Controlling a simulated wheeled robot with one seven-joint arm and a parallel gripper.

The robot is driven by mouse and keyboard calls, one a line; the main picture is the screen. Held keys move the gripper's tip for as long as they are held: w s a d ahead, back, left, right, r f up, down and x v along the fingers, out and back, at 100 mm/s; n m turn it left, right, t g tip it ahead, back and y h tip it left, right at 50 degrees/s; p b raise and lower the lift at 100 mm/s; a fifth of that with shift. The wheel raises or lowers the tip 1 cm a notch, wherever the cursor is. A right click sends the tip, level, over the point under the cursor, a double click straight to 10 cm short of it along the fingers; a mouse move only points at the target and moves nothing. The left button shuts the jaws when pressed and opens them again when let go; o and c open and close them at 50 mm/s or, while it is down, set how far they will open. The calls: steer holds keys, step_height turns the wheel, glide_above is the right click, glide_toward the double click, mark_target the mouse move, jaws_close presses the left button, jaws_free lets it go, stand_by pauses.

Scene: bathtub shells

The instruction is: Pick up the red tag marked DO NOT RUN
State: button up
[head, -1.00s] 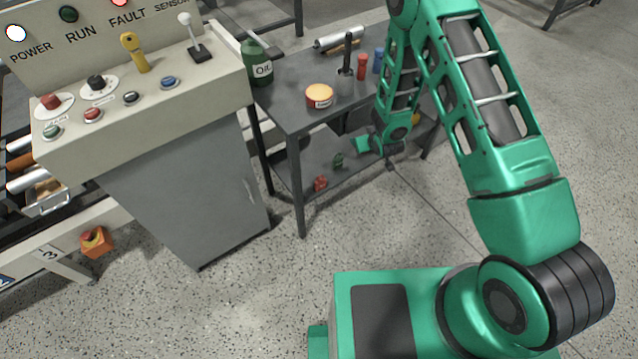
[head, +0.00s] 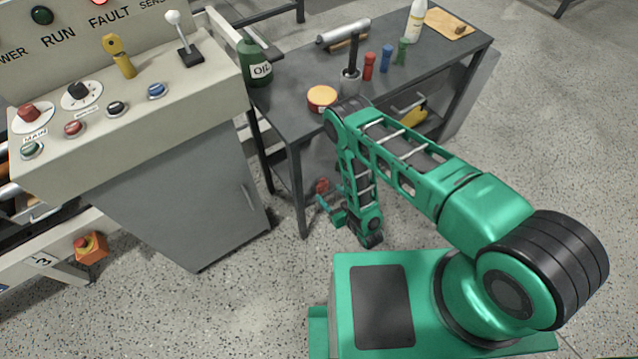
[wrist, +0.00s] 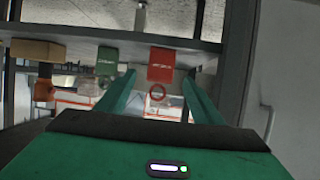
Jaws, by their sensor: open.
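A red tag (wrist: 160,66) with faint white lettering, too small to read, shows in the wrist view at the shelf's edge. A red ring (wrist: 157,92) shows just below it. My gripper (wrist: 159,82) is open and empty, its two green fingers to either side of the ring in the picture. No contact with the tag is visible. A green tag (wrist: 108,60) is left of the red one. In the head view my gripper (head: 326,204) is low beside the table's lower shelf, and a small red thing (head: 322,186) shows just above it.
A brown block (wrist: 38,50) is left of the tags. The grey table (head: 290,95) holds an oil bottle (head: 256,65), a round tin (head: 321,97) and several small bottles. Its front leg (head: 299,190) stands close left of my gripper. The control cabinet (head: 190,190) is further left.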

mark_target(323, 188)
steer(key=shift+w+a+f, duration=0.15)
steer(key=shift+w+f, duration=0.05)
steer(key=shift+w, duration=0.1)
steer(key=x, duration=0.5)
steer(key=shift+s+a+r, duration=0.15)
steer(key=shift+a, duration=0.15)
steer(key=shift+x, duration=2.6)
steer(key=shift+d, duration=0.2)
steer(key=shift+c, duration=0.6)
steer(key=c, duration=1)
